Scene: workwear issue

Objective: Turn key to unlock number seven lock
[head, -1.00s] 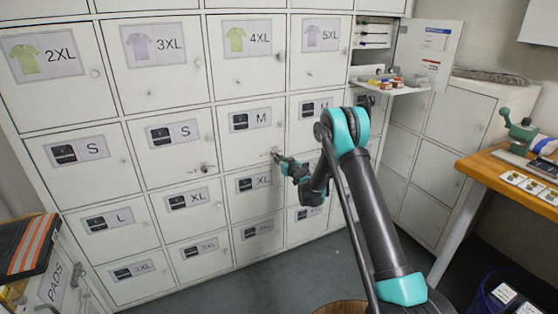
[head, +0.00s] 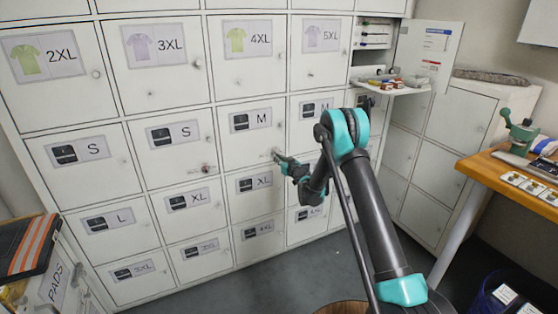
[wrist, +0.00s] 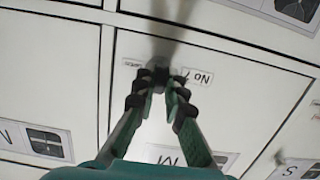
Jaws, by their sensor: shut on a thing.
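The lock (wrist: 158,66) is a small dark fitting on a white locker door marked M (head: 250,148). Beside it in the wrist view is a small label reading "No" (wrist: 199,77), upside down, with its number partly covered by a finger. My gripper (wrist: 158,84) is at the lock, its two fingertips closed on the key there. The key itself is mostly hidden between the dark fingertips. In the head view my gripper (head: 279,157) touches the right edge of the M door.
Another lock with a red mark (head: 206,169) is on the S door to the left. A wooden workbench (head: 487,165) stands at the right.

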